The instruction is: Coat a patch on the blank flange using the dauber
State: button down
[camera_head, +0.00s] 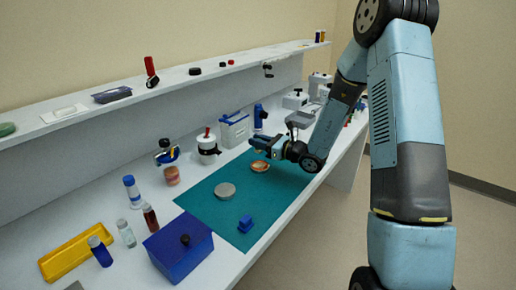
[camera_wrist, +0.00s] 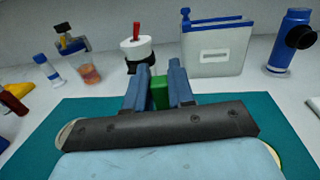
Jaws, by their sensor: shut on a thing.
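A flat grey disc (camera_head: 225,190), which looks like the blank flange, lies on the teal mat (camera_head: 205,205). A copper-coloured round dish (camera_head: 260,166) lies behind it on the mat, just below my gripper (camera_head: 262,144). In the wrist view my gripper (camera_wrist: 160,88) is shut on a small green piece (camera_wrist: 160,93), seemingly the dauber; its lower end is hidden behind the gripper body. A pale rounded edge (camera_wrist: 70,131) shows at the left of the gripper body, and another (camera_wrist: 274,155) at the right. I cannot tell whether the dauber touches anything.
A blue block (camera_head: 246,223) sits on the mat's front part and a blue box (camera_head: 180,248) stands beside the mat. A yellow tray (camera_head: 72,256) lies front left.

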jog(key=shift+r, duration=1.25)
